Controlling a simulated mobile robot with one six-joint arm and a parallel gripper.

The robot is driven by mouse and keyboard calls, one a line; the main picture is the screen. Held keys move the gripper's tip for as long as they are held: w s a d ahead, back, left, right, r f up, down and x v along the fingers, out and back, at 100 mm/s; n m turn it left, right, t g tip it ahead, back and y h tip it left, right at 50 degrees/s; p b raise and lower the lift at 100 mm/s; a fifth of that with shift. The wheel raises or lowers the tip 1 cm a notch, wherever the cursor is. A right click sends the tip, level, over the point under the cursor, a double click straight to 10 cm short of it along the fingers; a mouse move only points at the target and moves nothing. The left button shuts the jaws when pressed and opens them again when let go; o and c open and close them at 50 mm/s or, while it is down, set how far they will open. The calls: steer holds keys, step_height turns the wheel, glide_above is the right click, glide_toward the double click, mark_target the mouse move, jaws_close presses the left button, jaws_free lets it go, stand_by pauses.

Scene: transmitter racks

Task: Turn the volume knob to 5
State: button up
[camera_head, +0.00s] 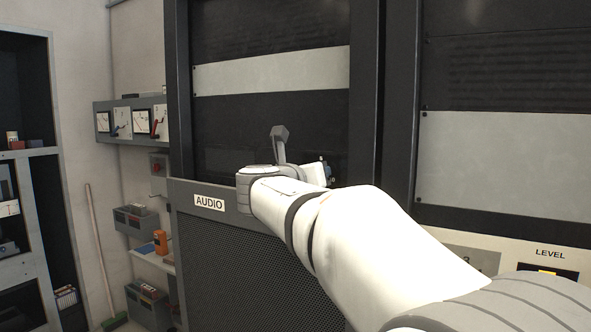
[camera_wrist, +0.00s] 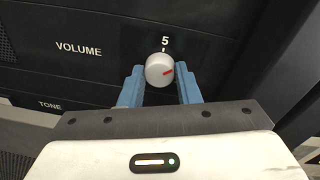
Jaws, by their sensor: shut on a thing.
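The volume knob (camera_wrist: 157,74) is a round light-grey knob on a black panel in the wrist view. The VOLUME label (camera_wrist: 78,48) is to the left. My gripper (camera_wrist: 161,72) has its two blue fingers on either side of the knob, shut on it. In the head view the knob is hidden behind my arm.
The AUDIO rack (camera_head: 209,203) stands in front of me, with a mesh lower panel. A TONE label (camera_wrist: 49,105) sits below VOLUME. To the right is a rack with a LEVEL label (camera_head: 550,253). Wall meters (camera_head: 131,122) and a broom (camera_head: 100,250) are at left.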

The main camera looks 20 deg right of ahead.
steer(key=shift+f+n+g+p, duration=0.15)
steer(key=shift+n+g+p, duration=0.25)
steer(key=shift+n+p, duration=3)
steer(key=shift+w+a+f+n+b, duration=0.1)
steer(key=shift+n+b, duration=0.9)
steer(key=shift+n, duration=0.2)
steer(key=o, duration=0.9)
steer(key=shift+a, duration=0.1)
steer(key=shift+o, duration=0.3)
steer(key=shift+r, duration=0.2)
steer(key=b+v, duration=0.2)
steer(key=v, duration=0.5)
steer(key=shift+s+a, duration=0.3)
